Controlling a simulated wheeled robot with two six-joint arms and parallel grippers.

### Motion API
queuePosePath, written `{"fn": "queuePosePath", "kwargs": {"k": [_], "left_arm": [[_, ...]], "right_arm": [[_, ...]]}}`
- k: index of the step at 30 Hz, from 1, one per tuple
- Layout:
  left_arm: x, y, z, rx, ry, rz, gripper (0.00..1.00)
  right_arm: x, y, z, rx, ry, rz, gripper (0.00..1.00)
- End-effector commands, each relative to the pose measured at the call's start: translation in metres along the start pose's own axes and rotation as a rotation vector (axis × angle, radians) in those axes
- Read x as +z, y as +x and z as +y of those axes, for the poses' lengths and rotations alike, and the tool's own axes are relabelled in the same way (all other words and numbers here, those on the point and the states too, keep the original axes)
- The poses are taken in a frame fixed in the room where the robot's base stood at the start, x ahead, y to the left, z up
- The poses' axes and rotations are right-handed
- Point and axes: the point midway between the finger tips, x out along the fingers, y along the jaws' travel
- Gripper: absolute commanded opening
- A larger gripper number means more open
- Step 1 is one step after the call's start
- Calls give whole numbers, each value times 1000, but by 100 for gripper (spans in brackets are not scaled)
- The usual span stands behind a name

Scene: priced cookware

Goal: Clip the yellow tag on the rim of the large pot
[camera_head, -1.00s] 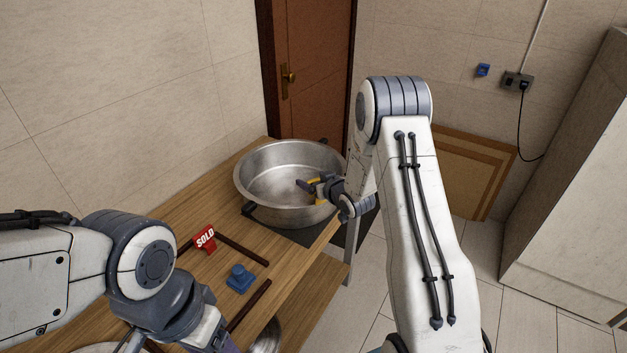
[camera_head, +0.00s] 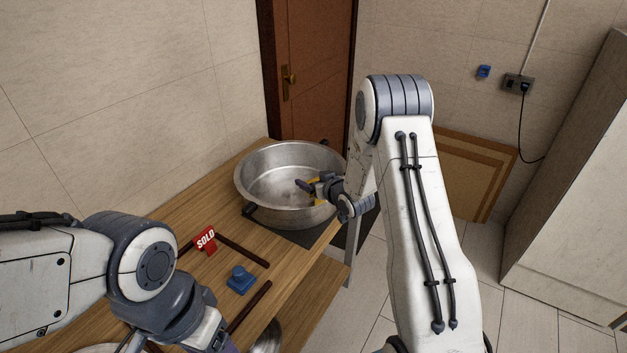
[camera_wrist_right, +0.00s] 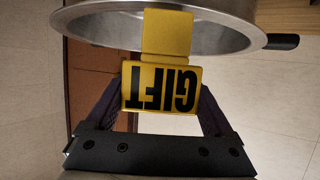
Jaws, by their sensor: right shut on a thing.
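The large pot (camera_head: 285,216) is a wide silver metal pot with dark handles at the far end of the wooden table. My right gripper (camera_head: 315,187) is at its right-hand rim, shut on the yellow tag (camera_head: 316,180), which is mostly hidden there. In the right wrist view the tag (camera_wrist_right: 163,87) reads "GIFT" upside down between my dark fingers. Its upper yellow part overlaps the pot's rim (camera_wrist_right: 215,30); I cannot tell whether it grips the rim. My left gripper (camera_head: 222,342) is cut off at the bottom edge, and its jaws do not show clearly.
On the wooden table (camera_head: 190,220) stand a red SOLD tag (camera_head: 205,239) and a blue piece (camera_head: 240,280), near dark brown strips (camera_head: 243,250). A dark mat (camera_head: 300,238) lies under the pot. A wall is close on the left, and a brown door (camera_head: 310,80) stands behind.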

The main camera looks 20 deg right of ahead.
Motion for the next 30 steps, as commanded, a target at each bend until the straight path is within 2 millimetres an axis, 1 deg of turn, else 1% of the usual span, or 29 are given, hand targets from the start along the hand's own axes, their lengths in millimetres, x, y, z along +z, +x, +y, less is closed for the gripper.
{"fn": "queuePosePath", "kwargs": {"k": [8,21,30], "left_arm": [[0,2,0,0,0,0,71],[1,21,-2,0,0,0,71],[1,21,-2,0,0,0,71]], "right_arm": [[2,1,0,0,0,0,34],[22,9,0,0,0,0,34],[22,9,0,0,0,0,34]]}}
